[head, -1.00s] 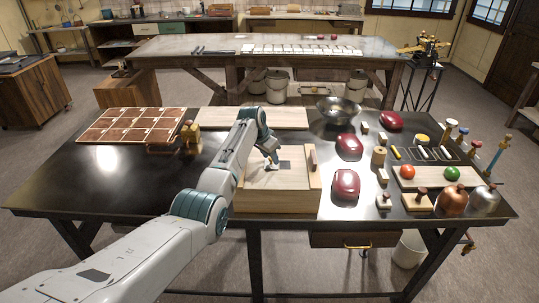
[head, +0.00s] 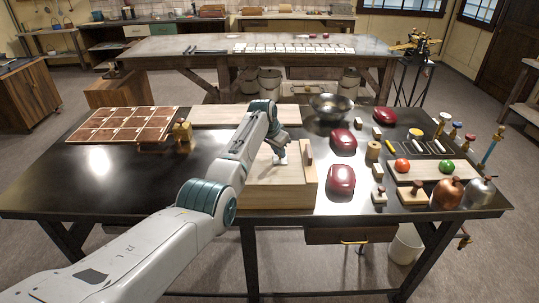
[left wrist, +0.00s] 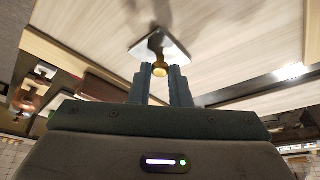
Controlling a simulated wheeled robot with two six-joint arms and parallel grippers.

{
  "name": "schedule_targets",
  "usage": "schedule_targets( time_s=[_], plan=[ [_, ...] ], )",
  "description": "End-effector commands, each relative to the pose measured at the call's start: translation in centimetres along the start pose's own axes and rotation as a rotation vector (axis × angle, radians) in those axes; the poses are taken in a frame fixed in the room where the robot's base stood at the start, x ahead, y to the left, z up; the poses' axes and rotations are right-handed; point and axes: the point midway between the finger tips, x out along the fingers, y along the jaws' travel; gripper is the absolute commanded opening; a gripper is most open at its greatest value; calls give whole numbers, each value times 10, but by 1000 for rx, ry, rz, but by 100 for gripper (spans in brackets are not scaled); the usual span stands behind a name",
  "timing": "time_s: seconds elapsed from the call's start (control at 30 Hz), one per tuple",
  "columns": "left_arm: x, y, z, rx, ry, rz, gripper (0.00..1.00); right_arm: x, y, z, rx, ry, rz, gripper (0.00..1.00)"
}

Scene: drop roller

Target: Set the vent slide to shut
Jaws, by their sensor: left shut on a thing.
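A pale wooden box (head: 262,198) stands at the table's front edge, with a small upright wooden piece (head: 308,153) at its right end. My left gripper (head: 281,161) is low over the box's top. In the left wrist view the vent slide is a light metal plate (left wrist: 172,47) with a brass knob (left wrist: 160,69), lying on the wooden top. The left gripper (left wrist: 160,75) is shut on the knob. No dark opening shows around the slide in the head view, but the gripper and arm hide part of that area. My right gripper is in neither view.
Red glossy lidded objects (head: 341,179) stand close to the box's right, with a metal bowl (head: 331,106) behind. A pale board (head: 232,115) lies behind the box. A tiled copper-coloured tray (head: 122,124) is at the left. The dark tabletop (head: 60,180) is bare at left.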

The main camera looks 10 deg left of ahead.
Motion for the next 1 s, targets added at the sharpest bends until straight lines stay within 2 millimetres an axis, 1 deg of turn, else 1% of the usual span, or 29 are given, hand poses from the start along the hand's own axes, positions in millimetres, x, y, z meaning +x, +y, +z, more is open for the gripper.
schedule_targets(
  time_s=[0.17,0.2,0.27,0.3,0.6,0.73,0.87,0.93,1.0],
  plan=[
    [0,1,0,0,-1,2,0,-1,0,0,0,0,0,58],
    [0,1,0,0,-1,2,19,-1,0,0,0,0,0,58],
    [0,0,0,0,-1,2,31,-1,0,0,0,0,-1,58],
    [0,0,0,0,-1,2,38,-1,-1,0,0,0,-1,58],
    [-1,0,0,0,-1,1,39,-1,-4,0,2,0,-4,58],
    [-6,0,0,0,0,1,39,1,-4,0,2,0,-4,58],
    [-19,-1,0,0,2,-1,39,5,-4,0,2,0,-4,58],
    [-29,0,1,0,2,-1,39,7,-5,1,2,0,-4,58],
    [-41,-1,0,0,4,-2,39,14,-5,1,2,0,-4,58]
  ],
)
